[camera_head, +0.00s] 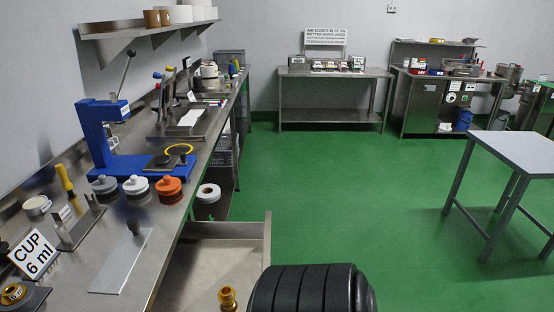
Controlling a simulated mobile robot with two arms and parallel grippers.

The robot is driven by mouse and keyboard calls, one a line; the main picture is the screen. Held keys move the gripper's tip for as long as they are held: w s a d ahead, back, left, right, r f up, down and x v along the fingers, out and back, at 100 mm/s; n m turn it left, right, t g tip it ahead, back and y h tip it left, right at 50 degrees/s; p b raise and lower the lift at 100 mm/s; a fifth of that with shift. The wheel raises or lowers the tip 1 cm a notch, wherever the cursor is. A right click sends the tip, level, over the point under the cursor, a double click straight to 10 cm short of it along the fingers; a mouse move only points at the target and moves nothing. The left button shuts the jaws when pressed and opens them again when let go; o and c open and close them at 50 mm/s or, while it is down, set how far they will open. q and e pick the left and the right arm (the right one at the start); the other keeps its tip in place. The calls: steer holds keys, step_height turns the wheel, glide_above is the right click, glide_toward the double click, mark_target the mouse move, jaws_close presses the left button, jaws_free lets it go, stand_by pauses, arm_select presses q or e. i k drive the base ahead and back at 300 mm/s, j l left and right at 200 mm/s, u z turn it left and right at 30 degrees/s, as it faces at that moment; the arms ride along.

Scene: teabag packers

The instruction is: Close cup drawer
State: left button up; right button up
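The metal drawer (267,245) stands pulled out from under the left workbench at the bottom centre. Its near end runs out of the picture. A brass cup-like piece (228,298) is inside it, near the bottom edge of the view. A large black ribbed part in the foreground covers the area at the drawer's lower right. A white sign reading "CUP 6 ml" (33,255) leans on the bench to the left. Neither of my grippers shows, so their positions relative to the drawer are hidden.
The steel workbench (175,225) runs along the left wall. It carries a blue press (98,135), a brass piece in a dark base (14,293) and grey, white and orange round parts. A grey table (520,150) stands at the right. Green floor (340,200) is clear between them.

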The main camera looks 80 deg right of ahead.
mark_target(207, 257)
steer(key=z, duration=0.5)
steer(key=k+l+z, duration=0.1)
steer(key=z, duration=0.4)
steer(key=k+l+z, duration=0.1)
steer(key=z, duration=0.85)
steer(key=l, duration=0.1)
